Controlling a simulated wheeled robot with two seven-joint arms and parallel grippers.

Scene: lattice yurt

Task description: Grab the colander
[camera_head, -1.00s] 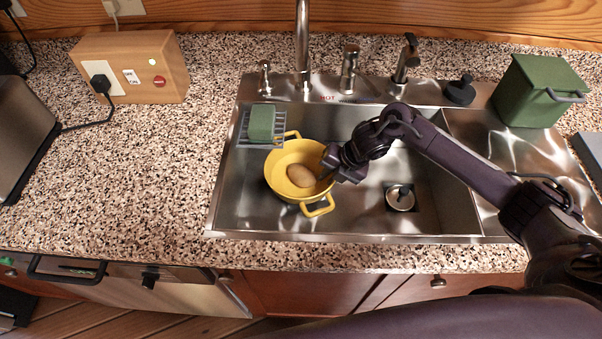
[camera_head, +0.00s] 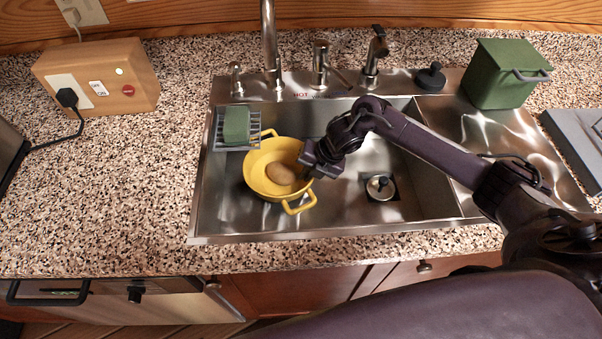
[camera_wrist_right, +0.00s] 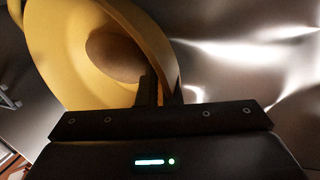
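The yellow colander (camera_head: 256,182), with two loop handles, is in the left part of the metal sink. A brown, potato-like item (camera_head: 280,173) lies inside it. My right gripper (camera_head: 307,172) is at the colander's right rim. In the right wrist view the fingers (camera_wrist_right: 158,92) are close together with the colander wall (camera_wrist_right: 75,75) between them, so the gripper looks shut on the rim. The colander appears tilted in that view. I cannot tell whether its base touches the sink floor. My left gripper is not in view.
A wire rack with a green sponge (camera_head: 236,125) hangs at the sink's left edge, close to the colander. The faucet (camera_head: 270,45) stands behind. A drain strainer (camera_head: 380,187) lies to the right on the sink floor. A green bin (camera_head: 503,76) stands at the back right.

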